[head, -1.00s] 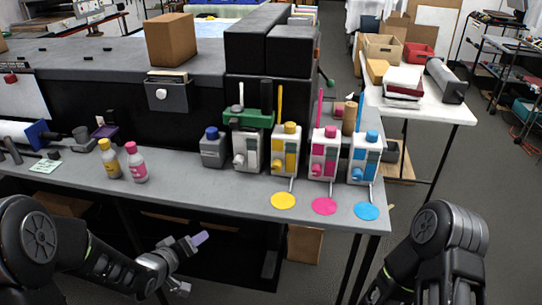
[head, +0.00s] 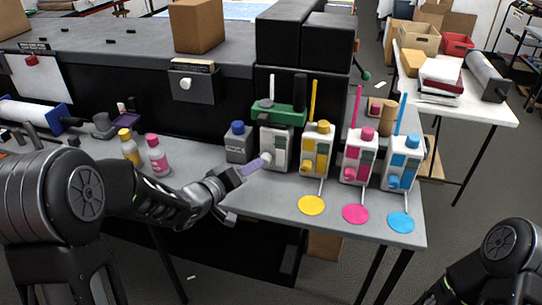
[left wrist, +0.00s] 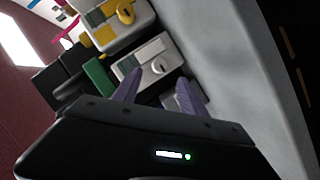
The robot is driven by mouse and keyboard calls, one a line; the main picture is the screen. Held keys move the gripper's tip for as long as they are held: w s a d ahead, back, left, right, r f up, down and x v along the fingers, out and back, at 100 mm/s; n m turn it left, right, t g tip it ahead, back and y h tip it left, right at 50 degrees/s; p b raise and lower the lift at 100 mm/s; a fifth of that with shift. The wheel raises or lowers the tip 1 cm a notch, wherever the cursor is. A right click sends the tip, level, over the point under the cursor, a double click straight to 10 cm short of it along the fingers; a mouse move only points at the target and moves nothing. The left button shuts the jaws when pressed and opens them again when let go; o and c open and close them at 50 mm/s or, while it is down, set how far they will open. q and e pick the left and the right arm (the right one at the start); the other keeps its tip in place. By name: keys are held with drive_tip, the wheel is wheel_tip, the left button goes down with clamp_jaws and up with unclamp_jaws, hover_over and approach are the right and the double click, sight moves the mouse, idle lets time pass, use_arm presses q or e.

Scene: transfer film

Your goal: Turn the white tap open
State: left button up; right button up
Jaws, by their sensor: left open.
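The white dispenser (head: 276,147) stands on the grey bench below a green part (head: 279,115), left of the yellow dispenser. Its white tap (head: 266,159) is a round knob low on the front, partly covered by my gripper in the head view. In the left wrist view the tap (left wrist: 158,66) shows beyond the fingers, roughly in line with the gap between them. My left gripper (head: 251,167) is open and empty, its purple fingers pointing at the tap; they also show in the left wrist view (left wrist: 158,92). I cannot tell whether they touch it. My right gripper is out of view.
Yellow (head: 317,150), magenta (head: 358,157) and cyan (head: 402,162) dispensers stand to the right, with matching coloured discs in front. A grey bottle with a blue cap (head: 238,144) stands close on the left. Yellow (head: 129,147) and pink (head: 157,157) bottles stand farther left.

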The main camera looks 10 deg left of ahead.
sight(266, 159)
use_arm(q)
drive_tip(key=shift+s+r, duration=0.1)
drive_tip(key=shift+s, duration=0.15)
drive_tip(key=shift+p+x, duration=0.35)
drive_tip(key=shift+x, duration=3.65)
drive_tip(key=shift+c, duration=0.4)
clamp_jaws()
